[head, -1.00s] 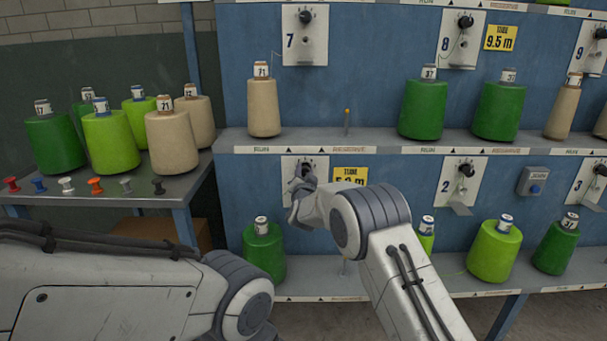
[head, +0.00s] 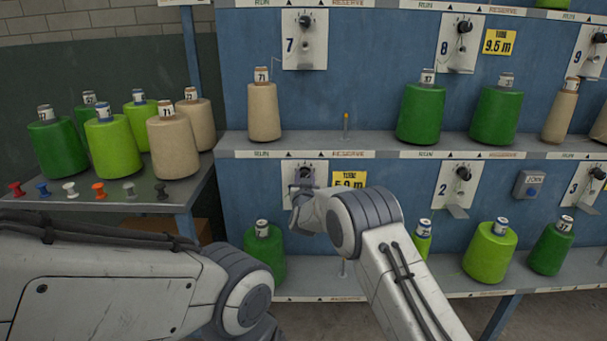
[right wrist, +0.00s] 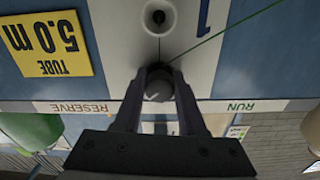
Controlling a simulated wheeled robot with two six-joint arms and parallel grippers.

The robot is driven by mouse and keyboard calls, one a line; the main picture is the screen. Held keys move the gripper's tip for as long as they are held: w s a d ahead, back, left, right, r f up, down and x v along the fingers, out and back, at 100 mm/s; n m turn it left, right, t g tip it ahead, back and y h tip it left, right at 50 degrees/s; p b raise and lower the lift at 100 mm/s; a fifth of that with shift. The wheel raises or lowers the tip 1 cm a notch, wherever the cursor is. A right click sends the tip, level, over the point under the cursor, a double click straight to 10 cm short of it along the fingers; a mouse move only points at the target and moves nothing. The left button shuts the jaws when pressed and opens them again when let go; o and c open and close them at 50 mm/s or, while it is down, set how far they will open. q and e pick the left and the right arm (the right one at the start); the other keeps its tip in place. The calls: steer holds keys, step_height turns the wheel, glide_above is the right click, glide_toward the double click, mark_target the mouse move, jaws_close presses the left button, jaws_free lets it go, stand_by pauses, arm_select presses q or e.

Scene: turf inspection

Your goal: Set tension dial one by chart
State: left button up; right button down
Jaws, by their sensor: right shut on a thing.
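Tension dial one, a dark round knob (right wrist: 158,88), sits on a white plate (right wrist: 200,60) marked 1 in the right wrist view, which shows it upside down. My right gripper (right wrist: 160,92) is shut on the knob, one finger on each side. A pale mark shows on the knob's face, but I cannot read its setting. In the head view my right gripper (head: 303,184) covers much of this plate, on the lower row. My left arm crosses the lower left of the head view, its gripper out of sight. I see no readable chart.
A yellow tag (right wrist: 47,42) reading TUBE 5.0 m is beside the plate. A thin green thread (right wrist: 240,33) crosses it. A dark green cone (head: 264,255) stands below left. Side table (head: 190,192) holds several cones and coloured pegs. Shelf (head: 385,142) runs above.

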steer(key=shift+n+p, duration=0.4)
steer(key=shift+n, duration=0.6)
steer(key=shift+c, duration=2.4)
jaws_free()
steer(key=s+p, duration=0.1)
steer(key=s, duration=0.9)
steer(key=shift+s, duration=0.3)
